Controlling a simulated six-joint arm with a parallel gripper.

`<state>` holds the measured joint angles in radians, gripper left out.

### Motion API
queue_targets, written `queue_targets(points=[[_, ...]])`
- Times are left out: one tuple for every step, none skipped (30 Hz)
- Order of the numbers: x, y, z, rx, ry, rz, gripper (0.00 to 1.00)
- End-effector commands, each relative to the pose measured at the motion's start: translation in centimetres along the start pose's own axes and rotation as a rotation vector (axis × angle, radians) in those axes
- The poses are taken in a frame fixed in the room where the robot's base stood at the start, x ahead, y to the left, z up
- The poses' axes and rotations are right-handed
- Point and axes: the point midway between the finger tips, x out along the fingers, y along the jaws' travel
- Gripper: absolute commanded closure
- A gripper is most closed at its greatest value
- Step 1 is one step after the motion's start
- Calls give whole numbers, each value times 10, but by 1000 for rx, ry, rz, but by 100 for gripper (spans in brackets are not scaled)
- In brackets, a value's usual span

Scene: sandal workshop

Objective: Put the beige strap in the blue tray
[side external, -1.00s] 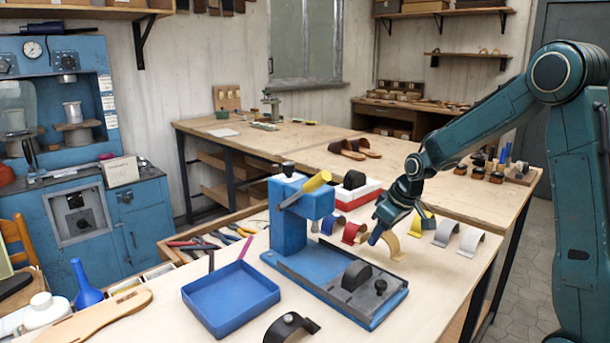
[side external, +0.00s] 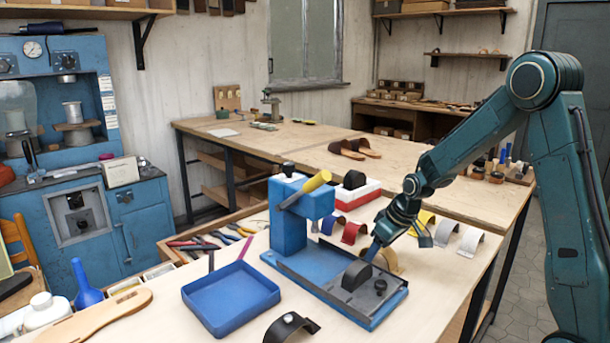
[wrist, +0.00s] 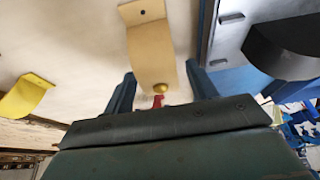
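The beige strap (side external: 391,263) is a curved piece on the bench beside the blue press, partly hidden by my gripper in the side view. My gripper (side external: 398,246) is low over it. In the wrist view the strap (wrist: 152,45) runs between the two blue fingers of my gripper (wrist: 161,72), which are apart, one on each side. Contact with the strap cannot be seen. The blue tray (side external: 232,296) lies on the bench to the left of the press and looks empty.
The blue press (side external: 289,224), with a black curved piece (side external: 356,275) on its base, stands between strap and tray. A dark strap (side external: 291,326) lies right of the tray.

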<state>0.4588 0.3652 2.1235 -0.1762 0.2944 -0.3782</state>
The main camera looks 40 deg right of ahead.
Motion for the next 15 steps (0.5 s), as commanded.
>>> queue_targets(points=[[0,0,0,0,0,0,43],[0,0,0,0,0,0,43],[0,0,0,0,0,0,43],[0,0,0,0,0,0,43],[0,0,0,0,0,0,43],[0,0,0,0,1,0,43],[0,0,0,0,1,0,43],[0,0,0,0,1,0,43],[-1,0,0,0,1,0,43],[-1,0,-1,0,1,1,43],[-2,0,-1,0,2,1,43],[-3,0,-2,0,2,1,43],[-4,0,-2,0,2,1,43],[-5,0,-2,0,3,1,43],[-7,0,-2,0,3,1,43]])
